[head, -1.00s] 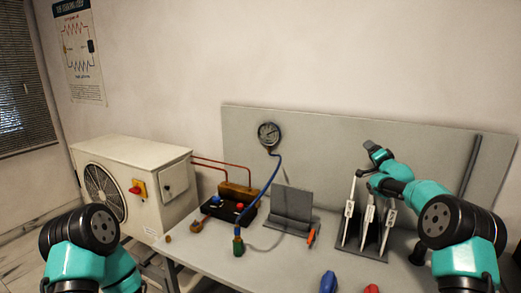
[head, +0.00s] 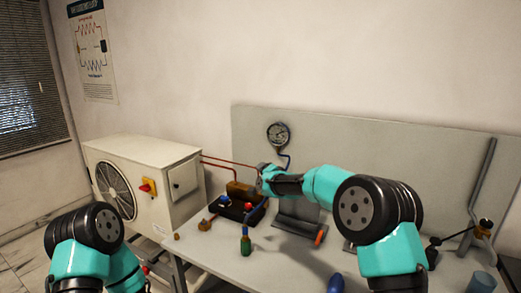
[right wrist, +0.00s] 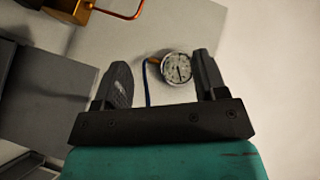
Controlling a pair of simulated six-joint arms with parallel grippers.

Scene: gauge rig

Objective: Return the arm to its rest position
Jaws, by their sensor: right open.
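My right arm reaches in from the right in the head view. Its gripper (head: 263,180) is above the bench, in front of the back panel and just left of the pressure gauge's hose. In the right wrist view the right gripper's jaws (right wrist: 161,68) are apart with nothing held between them. The round pressure gauge (head: 278,135) is on the back panel; it also shows beyond the jaws in the right wrist view (right wrist: 176,67). Part of my left arm shows at the lower left of the head view, but its gripper is out of view.
A brass manifold block (head: 240,190) with red and blue knobs is near the gripper. A grey stand (head: 300,213) is partly behind my right arm. A white outdoor unit (head: 145,180) is at left.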

